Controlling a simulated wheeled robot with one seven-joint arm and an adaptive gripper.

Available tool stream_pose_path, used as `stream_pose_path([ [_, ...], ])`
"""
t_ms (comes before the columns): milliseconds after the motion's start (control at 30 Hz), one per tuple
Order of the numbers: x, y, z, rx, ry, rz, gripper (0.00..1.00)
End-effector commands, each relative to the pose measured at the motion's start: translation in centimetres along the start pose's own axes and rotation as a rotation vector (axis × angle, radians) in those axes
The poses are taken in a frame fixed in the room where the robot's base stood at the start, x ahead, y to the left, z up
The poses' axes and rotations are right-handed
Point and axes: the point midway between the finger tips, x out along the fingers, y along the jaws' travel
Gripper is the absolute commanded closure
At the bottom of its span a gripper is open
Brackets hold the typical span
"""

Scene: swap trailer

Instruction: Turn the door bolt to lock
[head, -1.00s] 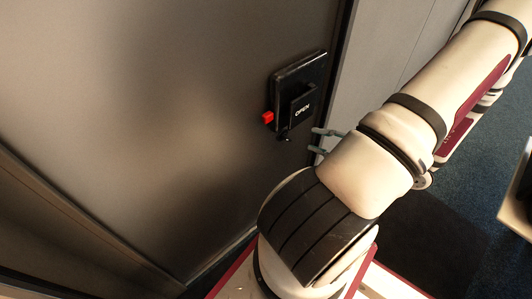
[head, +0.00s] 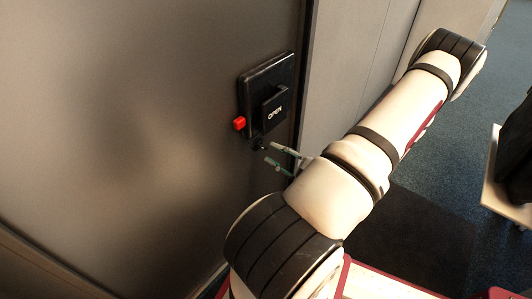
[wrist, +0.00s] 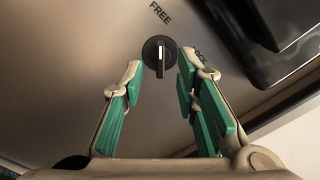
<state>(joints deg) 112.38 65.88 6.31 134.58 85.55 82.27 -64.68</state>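The door bolt is a small round black knob (wrist: 154,60) with a pale pointer, on the grey door in the wrist view. The pointer lies nearly upright in the picture, toward the word FREE (wrist: 160,13); the word LOCK (wrist: 201,57) is to its right, partly covered by a finger. In the head view the bolt (head: 257,144) sits just below the black latch box. My gripper (head: 269,155) is open and empty, its fingertips close to the bolt and apart from it. In the wrist view, the green-padded fingers (wrist: 160,75) stand left and right of the knob's line.
A black latch box (head: 282,92) marked OPEN, with a red button (head: 239,123), is just above the bolt. It also fills the upper right of the wrist view (wrist: 265,30). The door's edge and frame (head: 307,60) are to the right. A table (head: 505,195) stands far right.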

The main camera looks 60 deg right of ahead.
Motion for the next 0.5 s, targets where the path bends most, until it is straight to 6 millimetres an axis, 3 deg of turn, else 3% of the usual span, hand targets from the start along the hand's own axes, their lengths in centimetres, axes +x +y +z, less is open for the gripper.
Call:
stream_pose_path([
  [200,3.0,0.1,-0.1,-0.001,-0.002,0.001,0.72],
  [500,4.2,0.0,0.0,0.0,0.0,0.0,0.72],
])
